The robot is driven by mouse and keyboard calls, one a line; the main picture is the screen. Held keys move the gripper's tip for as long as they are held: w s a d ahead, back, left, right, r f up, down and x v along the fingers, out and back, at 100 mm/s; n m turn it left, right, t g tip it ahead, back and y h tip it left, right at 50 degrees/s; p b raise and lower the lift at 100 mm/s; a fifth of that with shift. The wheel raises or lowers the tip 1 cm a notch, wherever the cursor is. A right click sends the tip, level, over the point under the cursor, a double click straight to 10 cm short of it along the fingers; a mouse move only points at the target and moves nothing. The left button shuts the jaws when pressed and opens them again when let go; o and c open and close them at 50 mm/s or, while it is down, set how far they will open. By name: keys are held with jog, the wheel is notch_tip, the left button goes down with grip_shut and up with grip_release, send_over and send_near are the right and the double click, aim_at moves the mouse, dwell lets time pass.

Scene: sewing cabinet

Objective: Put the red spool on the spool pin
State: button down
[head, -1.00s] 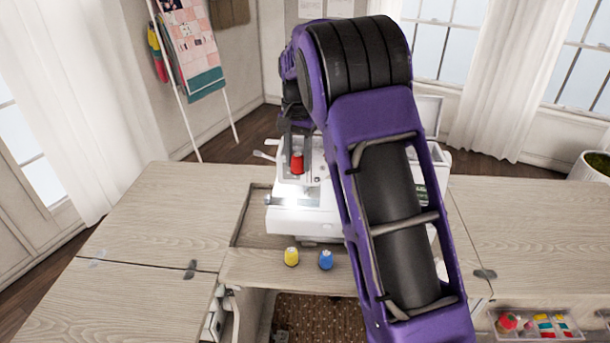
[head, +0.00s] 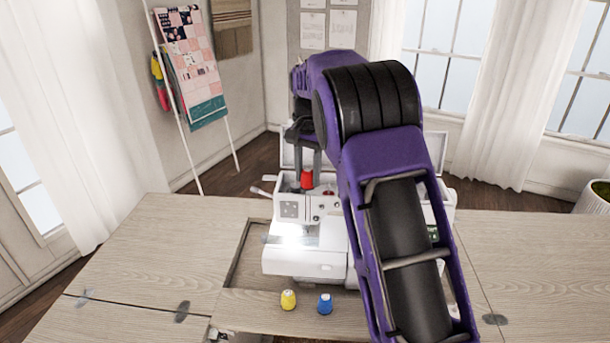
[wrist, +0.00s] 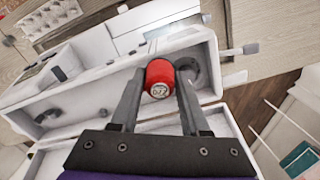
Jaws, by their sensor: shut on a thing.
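The red spool (head: 307,180) is held upright between the two fingers of my gripper (head: 308,176), at the top of the white sewing machine (head: 302,262). In the wrist view, my gripper (wrist: 161,78) is shut on the red spool (wrist: 159,73), whose round labelled end faces the camera. The spool shows over the machine's open top compartment, beside a round dark-ringed recess (wrist: 190,70). I cannot make out the spool pin clearly; the fingers and spool may hide it. I cannot tell whether the spool touches the machine.
A yellow spool (head: 288,299) and a blue spool (head: 325,304) stand on the wooden cabinet top (head: 150,245) in front of the machine. The machine's raised lid (head: 290,156) is behind the gripper. My arm covers the machine's right part. The left cabinet top is clear.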

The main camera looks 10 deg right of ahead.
jog(key=shift+w+d+f, duration=0.1)
jog(key=shift+w+d, duration=0.3)
jog(key=shift+d, duration=0.6)
jog(key=shift+w+d+f, duration=0.1)
jog(key=shift+w+d, duration=0.25)
jog(key=shift+d, duration=0.65)
jog(key=shift+w+d+f, duration=0.1)
jog(key=shift+w+d, duration=0.3)
jog(key=shift+d, duration=0.6)
jog(key=shift+r+p, duration=0.15)
jog(key=shift+p, duration=0.3)
jog(key=shift+f, duration=0.95)
jog(key=shift+f, duration=0.4)
jog(key=shift+c, duration=1.6)
grip_release()
notch_tip(320, 180, up, 18)
jog(key=shift+f+p, duration=0.25)
jog(key=shift+p, duration=0.05)
